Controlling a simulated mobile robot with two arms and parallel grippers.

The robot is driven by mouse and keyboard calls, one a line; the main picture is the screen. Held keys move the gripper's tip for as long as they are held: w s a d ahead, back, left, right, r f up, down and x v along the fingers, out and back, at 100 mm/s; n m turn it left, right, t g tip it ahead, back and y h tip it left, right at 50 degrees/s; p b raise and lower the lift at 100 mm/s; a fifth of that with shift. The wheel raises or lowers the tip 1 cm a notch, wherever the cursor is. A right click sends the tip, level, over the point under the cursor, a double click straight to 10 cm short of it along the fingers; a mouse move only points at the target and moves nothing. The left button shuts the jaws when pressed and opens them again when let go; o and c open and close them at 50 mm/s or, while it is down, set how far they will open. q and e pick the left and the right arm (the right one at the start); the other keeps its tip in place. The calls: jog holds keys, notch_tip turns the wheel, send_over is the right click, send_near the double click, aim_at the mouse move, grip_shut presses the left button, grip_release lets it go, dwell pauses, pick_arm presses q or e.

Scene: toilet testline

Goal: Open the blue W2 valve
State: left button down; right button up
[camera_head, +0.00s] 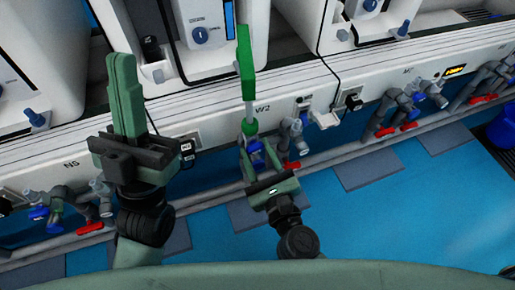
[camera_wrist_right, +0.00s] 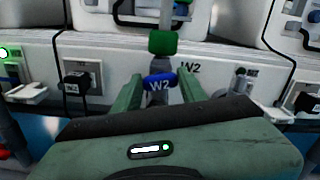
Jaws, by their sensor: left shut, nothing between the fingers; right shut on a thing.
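Other valves with red and blue handles (camera_head: 292,165) line the white panel to the right and left. A green block on a grey stem (camera_head: 246,62) rises above the W2 valve. Cables and sockets (camera_head: 351,102) sit nearby.

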jog(key=n+p, duration=0.1)
jog(key=n, duration=0.2)
jog(key=shift+n+p, duration=0.3)
jog(key=shift+p, duration=0.05)
pick_arm(q)
jog(key=w+d+f+g+y, duration=0.1)
jog(key=w+f+g+y, duration=0.1)
jog(key=w+f+g, duration=0.4)
jog(key=shift+w+d+f, duration=0.15)
jog(key=shift+w+f, duration=0.1)
jog(key=shift+w, duration=0.8)
pick_arm(e)
jog(key=shift+n, duration=0.3)
jog(key=o, duration=1.4)
jog(key=shift+s+f, duration=0.1)
jog(key=shift+s, duration=0.15)
pick_arm(q)
jog(key=shift+s+r+t+h+b, duration=0.35)
jog(key=shift+s+r+t+h, duration=0.15)
jog(key=shift+s+r+t, duration=0.8)
pick_arm(e)
jog(key=shift+v, duration=3.7)
pick_arm(q)
jog(key=shift+r, duration=0.3)
pick_arm(e)
jog(key=shift+c, duration=0.4)
